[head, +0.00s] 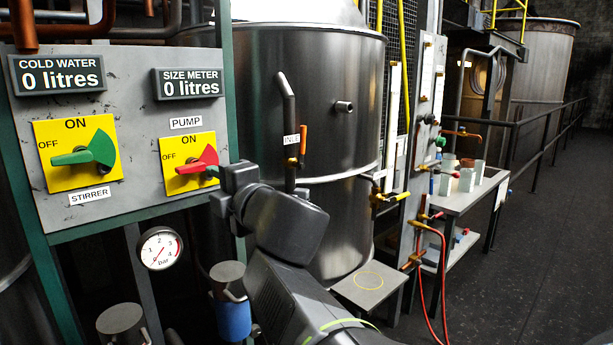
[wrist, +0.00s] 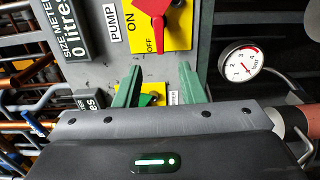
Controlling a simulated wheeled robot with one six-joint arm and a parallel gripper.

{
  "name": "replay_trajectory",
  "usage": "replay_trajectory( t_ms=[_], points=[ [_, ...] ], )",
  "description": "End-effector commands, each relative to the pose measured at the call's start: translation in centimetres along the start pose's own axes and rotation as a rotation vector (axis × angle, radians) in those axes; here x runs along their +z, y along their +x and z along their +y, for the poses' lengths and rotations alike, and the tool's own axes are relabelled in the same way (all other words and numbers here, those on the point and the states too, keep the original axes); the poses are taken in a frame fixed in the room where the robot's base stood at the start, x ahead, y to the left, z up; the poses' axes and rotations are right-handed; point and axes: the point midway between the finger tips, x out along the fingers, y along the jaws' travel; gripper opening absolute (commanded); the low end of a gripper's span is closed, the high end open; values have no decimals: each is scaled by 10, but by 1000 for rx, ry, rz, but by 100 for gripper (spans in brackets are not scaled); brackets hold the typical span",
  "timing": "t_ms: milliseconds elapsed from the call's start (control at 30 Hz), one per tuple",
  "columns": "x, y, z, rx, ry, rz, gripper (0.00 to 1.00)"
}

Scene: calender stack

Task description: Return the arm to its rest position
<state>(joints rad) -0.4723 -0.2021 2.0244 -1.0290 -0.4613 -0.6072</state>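My gripper (wrist: 160,82) shows its two green fingers spread apart in the wrist view, with nothing held between them. In the head view my gripper (head: 213,173) is in front of the panel, at the lower right of the pump switch, and mostly hidden by my own wrist. The red pump switch (head: 195,164) has its handle pointing left towards OFF; it also shows at the top of the wrist view (wrist: 156,12), beyond the fingertips. The gap between fingertips and handle is hard to judge.
The grey control panel (head: 135,115) carries the green stirrer switch (head: 90,156), pointing left. A pressure gauge (head: 160,248) hangs below it. A large steel tank (head: 335,100) stands behind my arm. A bench (head: 475,195) with small containers and open floor (head: 550,240) lie right.

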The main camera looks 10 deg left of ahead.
Motion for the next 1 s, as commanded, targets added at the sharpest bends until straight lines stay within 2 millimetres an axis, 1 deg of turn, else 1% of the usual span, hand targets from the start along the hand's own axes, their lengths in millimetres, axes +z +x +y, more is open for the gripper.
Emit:
replay_trajectory(
  t_ms=[33, 200, 533, 633, 767, 867, 1000],
  points=[
    [1, -6, 2, 0, -1, -3, 36],
    [0, -15, 0, -1, 0, -1, 36],
    [0, -16, -1, -1, 0, 1, 36],
    [0, -13, -1, -1, 1, 1, 36],
    [-1, -2, -3, 0, 0, 4, 36],
    [-1, 14, -4, -1, 1, 5, 36],
    [-1, 40, -4, -2, 1, 4, 36]
  ],
)
